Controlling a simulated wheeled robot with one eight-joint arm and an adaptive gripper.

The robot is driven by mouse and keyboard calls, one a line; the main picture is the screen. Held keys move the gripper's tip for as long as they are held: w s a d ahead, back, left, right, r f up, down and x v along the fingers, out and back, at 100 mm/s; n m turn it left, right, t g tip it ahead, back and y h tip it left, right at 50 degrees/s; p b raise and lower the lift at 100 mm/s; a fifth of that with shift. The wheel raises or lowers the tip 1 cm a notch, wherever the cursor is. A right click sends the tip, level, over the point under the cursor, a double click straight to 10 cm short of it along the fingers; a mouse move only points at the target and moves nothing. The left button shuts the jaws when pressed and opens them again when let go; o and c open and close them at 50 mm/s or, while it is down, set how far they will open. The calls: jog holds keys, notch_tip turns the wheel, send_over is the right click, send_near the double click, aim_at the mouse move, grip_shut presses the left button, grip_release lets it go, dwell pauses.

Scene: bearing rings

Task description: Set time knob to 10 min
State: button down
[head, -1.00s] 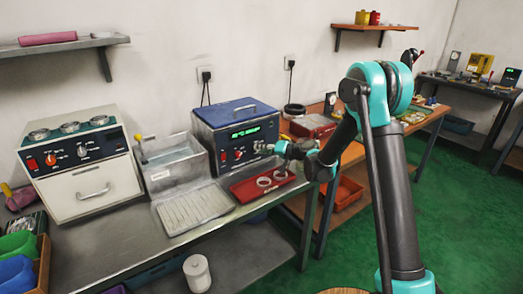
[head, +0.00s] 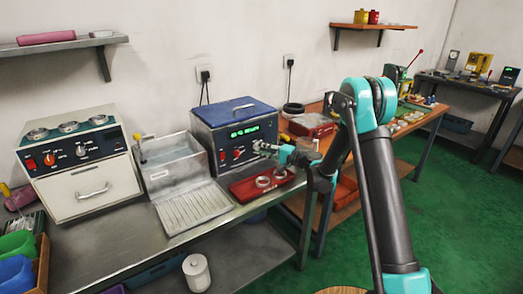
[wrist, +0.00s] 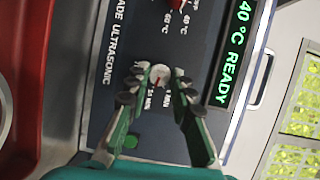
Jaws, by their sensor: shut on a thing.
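The blue ultrasonic cleaner (head: 207,150) stands on the bench in the head view, with a lit green display (head: 244,132) and knobs on its front. In the wrist view its panel is turned sideways and the display (wrist: 235,55) reads 40 °C READY. The time knob (wrist: 160,73) is small and pale with a red mark, beside MIN lettering. My gripper (wrist: 158,86) is shut on this knob, one finger on each side. In the head view my gripper (head: 262,148) is at the panel's right part. The exact setting is too small to read.
A red knob (wrist: 177,4) with °C marks is near the time knob. A red tray (head: 240,190) with pale rings (head: 263,181) lies in front of the cleaner. A basin (head: 172,162) and ribbed drainer (head: 192,209) are to its left.

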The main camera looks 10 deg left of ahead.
dwell(0.5)
jog(key=c, duration=1.3)
grip_release()
jog(key=v, duration=1.2)
jog(key=shift+f, duration=0.1)
jog(key=shift+d, duration=0.1)
